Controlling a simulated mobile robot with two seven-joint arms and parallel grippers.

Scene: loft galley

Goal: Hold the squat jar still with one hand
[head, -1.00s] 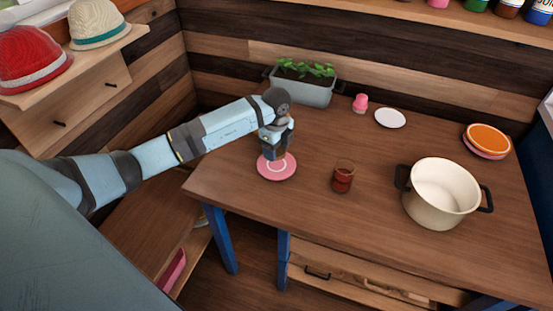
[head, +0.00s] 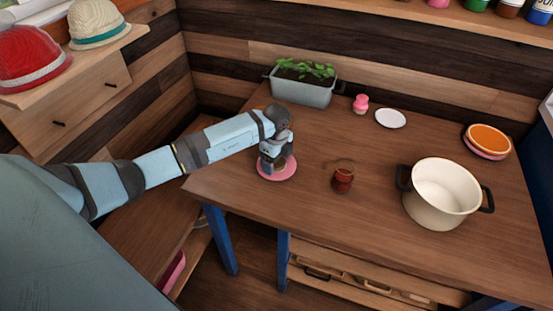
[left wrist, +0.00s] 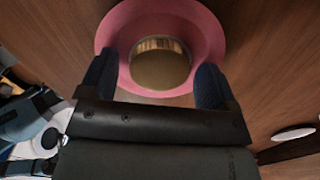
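The squat jar (left wrist: 160,68) looks round and brownish from above in the left wrist view. It stands on a pink plate (left wrist: 205,35), which the head view shows near the table's left front (head: 290,172). My left gripper (head: 275,162) is low over this plate. In the left wrist view its two dark fingers (left wrist: 158,78) are apart, one on each side of the jar. A narrow gap seems to show at the left finger; contact at the right one is unclear. In the head view the gripper mostly hides the jar. My right gripper is not in view.
A glass with dark red contents (head: 343,181) stands right of the plate. Farther right is a cream pot (head: 437,210). Behind are a planter (head: 303,92), a pink shaker-like object (head: 361,104), a white saucer (head: 390,119) and an orange-topped plate stack (head: 489,139).

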